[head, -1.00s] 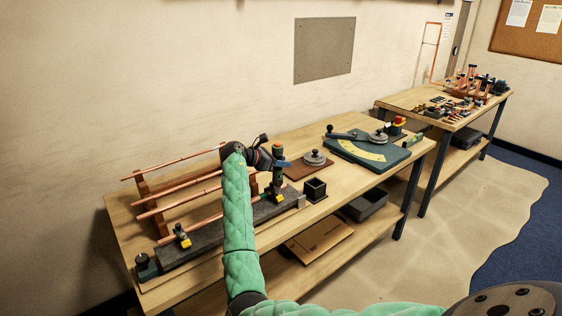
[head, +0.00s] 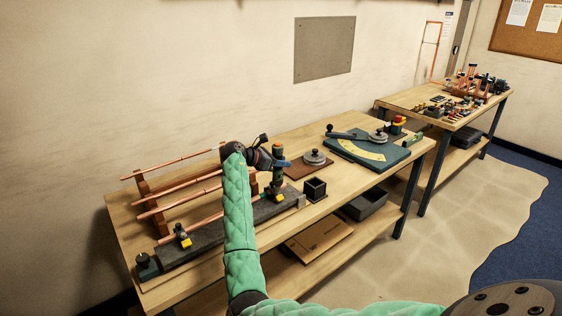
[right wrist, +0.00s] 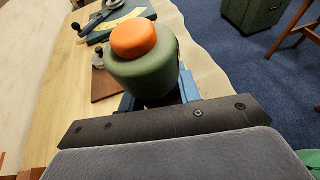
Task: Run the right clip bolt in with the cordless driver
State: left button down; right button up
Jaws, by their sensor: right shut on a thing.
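The cordless driver (head: 278,174) stands upright in my right gripper (head: 279,162), a dark green body above the right end of the dark grey block. In the right wrist view the driver (right wrist: 146,74) shows as a green, rounded body with an orange cap, between the jaws. The right clip (head: 279,197), black with a yellow part, sits on the copper tube right under the driver. Its bolt is hidden, and I cannot tell whether the driver's tip touches it. The left clip (head: 182,236) sits farther left on the same tube. My left gripper is out of view.
Several copper tubes (head: 165,161) rest on a wooden rack behind the block (head: 215,232). A small open black box (head: 315,190) and a brown plate with a grey disc (head: 314,158) lie to the right. A green bending plate (head: 367,150) stands beyond.

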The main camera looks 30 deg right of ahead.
aim_at(282, 148)
jog(key=p, duration=0.3)
jog(key=shift+f, duration=0.35)
dwell(4.4)
jog(key=shift+r, duration=0.1)
jog(key=shift+r+p, duration=1.15)
jog(key=shift+p, duration=0.25)
jog(key=shift+r+p, duration=0.55)
jog(key=shift+r, duration=1.25)
jog(key=shift+d, duration=0.1)
